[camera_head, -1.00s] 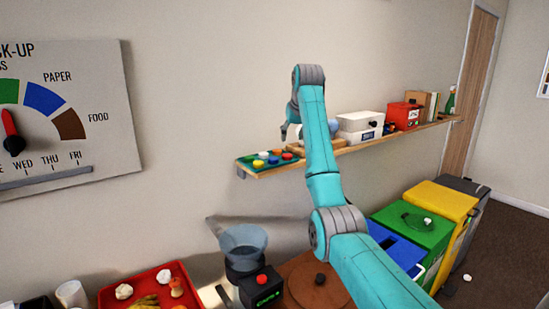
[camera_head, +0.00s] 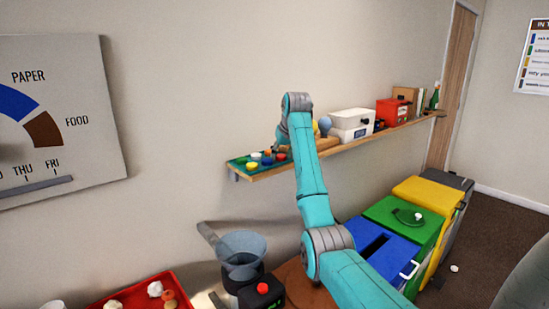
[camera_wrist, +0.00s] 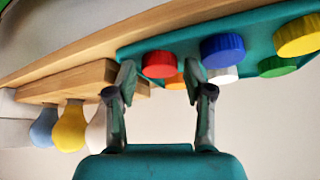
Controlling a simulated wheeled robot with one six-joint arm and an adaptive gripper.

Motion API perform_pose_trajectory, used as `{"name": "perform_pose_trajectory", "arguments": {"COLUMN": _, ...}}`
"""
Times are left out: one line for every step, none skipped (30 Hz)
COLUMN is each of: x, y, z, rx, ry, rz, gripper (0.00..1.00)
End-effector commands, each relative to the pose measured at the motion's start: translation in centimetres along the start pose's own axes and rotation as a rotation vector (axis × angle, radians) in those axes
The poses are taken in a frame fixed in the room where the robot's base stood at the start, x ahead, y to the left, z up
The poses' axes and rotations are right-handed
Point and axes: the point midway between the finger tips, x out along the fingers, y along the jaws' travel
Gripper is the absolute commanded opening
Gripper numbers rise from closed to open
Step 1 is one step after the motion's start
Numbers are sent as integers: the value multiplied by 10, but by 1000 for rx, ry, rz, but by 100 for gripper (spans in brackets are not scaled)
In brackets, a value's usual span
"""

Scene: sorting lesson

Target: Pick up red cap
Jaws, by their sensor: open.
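The red cap (camera_wrist: 160,64) sits on a teal tray (camera_wrist: 140,48) with caps of other colours. In the wrist view my gripper (camera_wrist: 160,84) is open and empty, and the red cap shows in the gap between its fingertips. I cannot tell how far the cap is beyond the tips. In the head view the red cap (camera_head: 282,156) is at the right of the cap group, just below my gripper, which is mostly hidden by my arm. The tray (camera_head: 236,163) lies on the left end of the wall shelf.
A blue cap (camera_wrist: 222,49) and an orange cap (camera_wrist: 175,82) are close beside the red one. A wooden holder (camera_wrist: 75,82) with bulbs stands beside the tray. A white box (camera_head: 352,119) and red box (camera_head: 390,112) are farther along the shelf (camera_head: 340,148). Coloured bins stand below.

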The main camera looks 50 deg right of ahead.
Motion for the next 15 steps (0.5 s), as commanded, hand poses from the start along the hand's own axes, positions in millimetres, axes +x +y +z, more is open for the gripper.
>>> {"name": "perform_pose_trajectory", "arguments": {"x": 2, "y": 2, "z": 2, "rx": 1, "ry": 1, "rz": 1, "gripper": 52}}
{"name": "perform_pose_trajectory", "arguments": {"x": 2, "y": 2, "z": 2, "rx": 1, "ry": 1, "rz": 1, "gripper": 52}}
{"name": "perform_pose_trajectory", "arguments": {"x": 3, "y": 2, "z": 2, "rx": 1, "ry": 1, "rz": 1, "gripper": 52}}
{"name": "perform_pose_trajectory", "arguments": {"x": 2, "y": 2, "z": 2, "rx": 0, "ry": 1, "rz": 1, "gripper": 52}}
{"name": "perform_pose_trajectory", "arguments": {"x": 2, "y": 2, "z": 2, "rx": 0, "ry": 1, "rz": 0, "gripper": 52}}
{"name": "perform_pose_trajectory", "arguments": {"x": 2, "y": 2, "z": 2, "rx": 0, "ry": 1, "rz": 0, "gripper": 52}}
{"name": "perform_pose_trajectory", "arguments": {"x": 2, "y": 2, "z": 2, "rx": 0, "ry": 1, "rz": 0, "gripper": 52}}
{"name": "perform_pose_trajectory", "arguments": {"x": 2, "y": 2, "z": 2, "rx": 0, "ry": 1, "rz": 0, "gripper": 47}}
{"name": "perform_pose_trajectory", "arguments": {"x": 2, "y": 2, "z": 2, "rx": 0, "ry": 1, "rz": 0, "gripper": 39}}
{"name": "perform_pose_trajectory", "arguments": {"x": 2, "y": 2, "z": 2, "rx": 0, "ry": 1, "rz": 0, "gripper": 34}}
{"name": "perform_pose_trajectory", "arguments": {"x": 2, "y": 2, "z": 2, "rx": 0, "ry": 1, "rz": 0, "gripper": 29}}
{"name": "perform_pose_trajectory", "arguments": {"x": 2, "y": 2, "z": 2, "rx": 0, "ry": 1, "rz": 0, "gripper": 29}}
{"name": "perform_pose_trajectory", "arguments": {"x": 2, "y": 2, "z": 2, "rx": 0, "ry": 1, "rz": 0, "gripper": 28}}
{"name": "perform_pose_trajectory", "arguments": {"x": 2, "y": 2, "z": 2, "rx": 0, "ry": 1, "rz": 0, "gripper": 28}}
{"name": "perform_pose_trajectory", "arguments": {"x": 2, "y": 2, "z": 2, "rx": 0, "ry": 1, "rz": 0, "gripper": 28}}
